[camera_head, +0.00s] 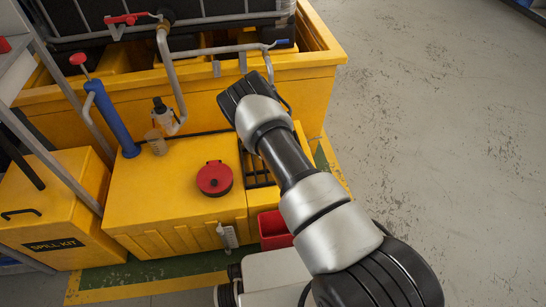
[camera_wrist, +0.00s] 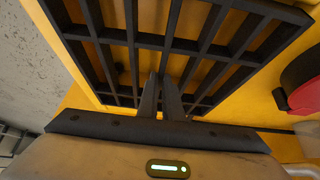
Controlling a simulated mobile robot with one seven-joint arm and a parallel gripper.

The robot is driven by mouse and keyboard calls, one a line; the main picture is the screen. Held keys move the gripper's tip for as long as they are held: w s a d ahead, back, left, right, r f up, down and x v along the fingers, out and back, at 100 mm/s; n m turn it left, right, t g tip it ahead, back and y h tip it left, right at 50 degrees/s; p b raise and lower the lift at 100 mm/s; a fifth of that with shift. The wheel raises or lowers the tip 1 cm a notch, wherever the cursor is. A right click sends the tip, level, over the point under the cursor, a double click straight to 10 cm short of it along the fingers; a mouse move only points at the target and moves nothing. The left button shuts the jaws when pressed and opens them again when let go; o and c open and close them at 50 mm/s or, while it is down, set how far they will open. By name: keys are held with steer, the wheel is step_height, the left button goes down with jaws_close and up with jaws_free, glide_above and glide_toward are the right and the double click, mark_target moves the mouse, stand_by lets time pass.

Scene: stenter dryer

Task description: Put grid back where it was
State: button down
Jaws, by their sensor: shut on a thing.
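The grid (camera_wrist: 152,41) is a black lattice with open square cells, and it fills the upper part of the wrist view. My gripper (camera_wrist: 161,84) is shut on one of its bars near the middle of the near side. Yellow surface shows through the cells. In the head view a strip of the grid (camera_head: 256,172) shows at the right end of the yellow box (camera_head: 165,205), partly behind my arm. My fingers are hidden there. I cannot tell whether the grid touches the yellow surface below it.
A red round lid (camera_head: 214,178) lies on the box, left of the grid. A beaker (camera_head: 156,144), a bottle (camera_head: 160,112) and a blue hand pump (camera_head: 112,120) stand behind. A red bin (camera_head: 273,230) is in front. Open floor (camera_head: 450,140) lies to the right.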

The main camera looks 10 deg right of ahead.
steer(key=shift+f, duration=0.5)
steer(key=c, duration=1.9)
jaws_free()
